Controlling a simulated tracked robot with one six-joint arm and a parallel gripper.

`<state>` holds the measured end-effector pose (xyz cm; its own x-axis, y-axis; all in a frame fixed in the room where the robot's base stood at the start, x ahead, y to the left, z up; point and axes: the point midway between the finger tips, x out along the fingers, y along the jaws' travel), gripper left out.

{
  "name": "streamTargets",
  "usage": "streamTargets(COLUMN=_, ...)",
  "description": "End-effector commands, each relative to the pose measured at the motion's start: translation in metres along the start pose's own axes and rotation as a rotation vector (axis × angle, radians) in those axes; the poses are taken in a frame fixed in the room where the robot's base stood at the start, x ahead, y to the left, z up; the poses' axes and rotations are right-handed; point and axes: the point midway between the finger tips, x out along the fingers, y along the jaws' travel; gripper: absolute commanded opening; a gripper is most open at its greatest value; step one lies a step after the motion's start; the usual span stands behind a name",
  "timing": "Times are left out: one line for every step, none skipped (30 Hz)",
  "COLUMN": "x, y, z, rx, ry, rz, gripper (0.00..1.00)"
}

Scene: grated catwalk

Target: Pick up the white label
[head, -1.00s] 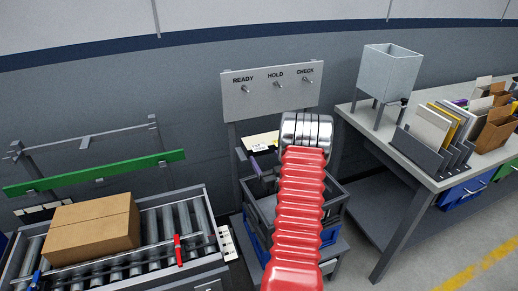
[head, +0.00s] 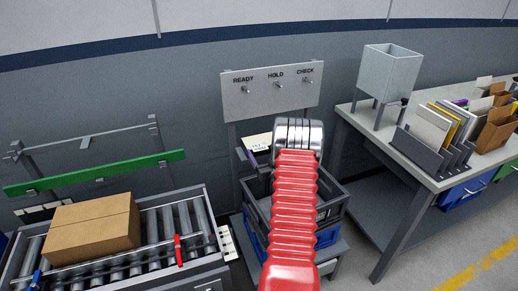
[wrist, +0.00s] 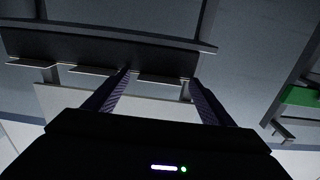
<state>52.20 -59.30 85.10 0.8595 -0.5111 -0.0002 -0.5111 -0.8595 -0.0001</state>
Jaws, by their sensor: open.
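A small white label (head: 256,142) with dark print shows in the head view, at a pale cream card below the hook board and left of my arm. My arm hides the area to its right.
A grey board marked READY, HOLD and CHECK (head: 271,93) stands above the label. Crates (head: 330,205) sit below it. A roller conveyor with a cardboard box (head: 94,222) is at left. A bench (head: 398,158) with a hopper and file rack is at right.

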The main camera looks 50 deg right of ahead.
Motion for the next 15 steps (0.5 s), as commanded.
streamTargets(x=-0.0001, y=0.0001, z=-0.0001, rx=0.000, ry=0.000, rz=0.000, gripper=0.77)
streamTargets(x=-0.0001, y=0.0001, z=-0.0001, rx=0.000, ry=0.000, rz=0.000, gripper=0.77)
streamTargets(x=-0.0001, y=0.0001, z=-0.0001, rx=0.000, ry=0.000, rz=0.000, gripper=0.77)
streamTargets(x=-0.0002, y=0.0001, z=0.0000, rx=0.000, ry=0.000, rz=0.000, gripper=0.75)
streamTargets(x=-0.0001, y=0.0001, z=-0.0001, rx=0.000, ry=0.000, rz=0.000, gripper=0.73)
streamTargets(x=-0.0002, y=0.0001, z=-0.0001, rx=0.000, ry=0.000, rz=0.000, gripper=0.70)
streamTargets(x=-0.0002, y=0.0001, z=-0.0001, rx=0.000, ry=0.000, rz=0.000, gripper=0.68)
streamTargets(x=-0.0002, y=0.0001, z=-0.0001, rx=0.000, ry=0.000, rz=0.000, gripper=0.66)
streamTargets(x=-0.0002, y=0.0001, z=-0.0001, rx=0.000, ry=0.000, rz=0.000, gripper=0.63)
streamTargets(x=-0.0002, y=0.0001, z=-0.0001, rx=0.000, ry=0.000, rz=0.000, gripper=0.61)
streamTargets(x=-0.0002, y=0.0001, z=-0.0001, rx=0.000, ry=0.000, rz=0.000, gripper=0.59)
streamTargets(x=-0.0002, y=0.0001, z=0.0000, rx=0.000, ry=0.000, rz=0.000, gripper=0.56)
streamTargets(x=-0.0002, y=0.0002, z=0.0000, rx=0.000, ry=0.000, rz=0.000, gripper=0.54)
streamTargets(x=-0.0002, y=0.0001, z=0.0000, rx=0.000, ry=0.000, rz=0.000, gripper=0.52)
streamTargets(x=-0.0002, y=0.0001, z=0.0000, rx=0.000, ry=0.000, rz=0.000, gripper=0.49)
